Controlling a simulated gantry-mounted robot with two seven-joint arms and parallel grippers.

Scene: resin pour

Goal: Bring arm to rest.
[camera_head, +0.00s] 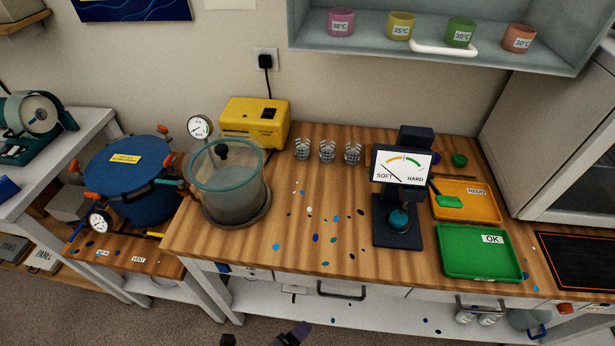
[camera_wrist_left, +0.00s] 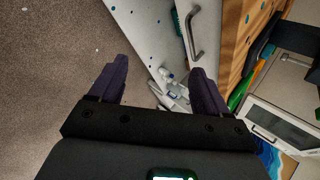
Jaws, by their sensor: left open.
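My left gripper (camera_wrist_left: 158,78) is open, with its two purple fingers apart and nothing between them in the left wrist view. It hangs in front of the workbench, with the grey floor and the bench front beyond it. In the head view only a small part of the left gripper (camera_head: 293,334) shows at the bottom edge, low before the bench. My right gripper is in neither view.
The wooden bench (camera_head: 290,240) carries a glass vacuum chamber (camera_head: 230,185), a yellow pump (camera_head: 255,122), a hardness tester (camera_head: 398,215), an orange tray (camera_head: 468,212) and a green tray (camera_head: 480,262). A drawer handle (camera_wrist_left: 195,35) lies near the gripper. Open floor (camera_wrist_left: 50,70) is at left.

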